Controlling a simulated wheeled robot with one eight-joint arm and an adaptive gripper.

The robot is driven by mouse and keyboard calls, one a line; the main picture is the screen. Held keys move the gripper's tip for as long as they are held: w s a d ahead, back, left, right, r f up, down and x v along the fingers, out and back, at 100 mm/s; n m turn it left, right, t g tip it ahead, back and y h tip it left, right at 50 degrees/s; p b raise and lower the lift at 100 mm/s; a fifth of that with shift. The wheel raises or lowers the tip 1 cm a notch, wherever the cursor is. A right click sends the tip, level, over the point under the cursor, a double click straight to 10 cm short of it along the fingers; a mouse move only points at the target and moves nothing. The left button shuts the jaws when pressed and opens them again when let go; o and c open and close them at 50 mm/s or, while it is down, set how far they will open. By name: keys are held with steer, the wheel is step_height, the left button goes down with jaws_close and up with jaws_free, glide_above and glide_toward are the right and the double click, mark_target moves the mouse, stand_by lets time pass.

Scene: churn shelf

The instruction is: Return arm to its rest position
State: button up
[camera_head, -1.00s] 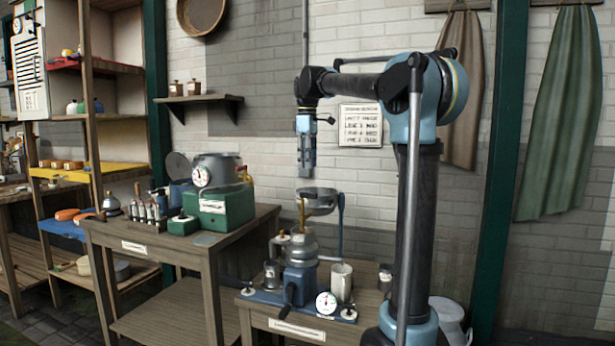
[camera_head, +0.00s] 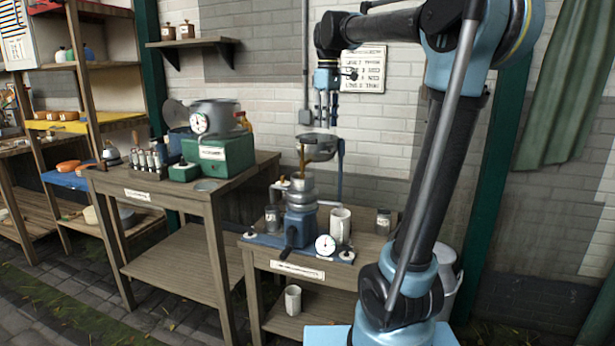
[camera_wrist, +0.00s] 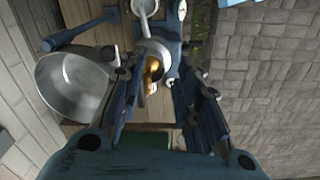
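My gripper (camera_head: 328,112) hangs pointing down from my raised arm, above the churn stand on the right-hand table. Its fingers are apart with nothing between them; in the wrist view my gripper (camera_wrist: 160,90) also shows two spread fingers. The blue-based churn (camera_head: 300,215) with its metal bowl (camera_head: 317,149) stands below it. In the wrist view the bowl (camera_wrist: 75,88) lies left of the fingers, with clear space between it and them in the head view. A white mug (camera_head: 340,224) stands beside the churn.
A dial gauge (camera_head: 325,245) sits at the table's front, with a small jar (camera_head: 383,222) at right. A green scale-like device (camera_head: 222,156) stands on the left table (camera_head: 180,198). The brick wall is close behind.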

steer(key=s+d+f+m, duration=0.3)
steer(key=s+d+f, duration=0.1)
steer(key=s+f, duration=0.5)
steer(key=s+d+f+m+t, duration=0.1)
steer(key=s+d+f+m, duration=0.3)
steer(key=s+f, duration=0.5)
steer(key=s+d+f+m, duration=0.4)
steer(key=s+f, duration=0.5)
steer(key=f, duration=0.7)
steer(key=shift+d+f+t, duration=0.15)
steer(key=shift+d+t, duration=0.25)
steer(key=shift+d, duration=0.05)
steer(key=shift+w+f, duration=0.2)
steer(key=shift+w, duration=0.2)
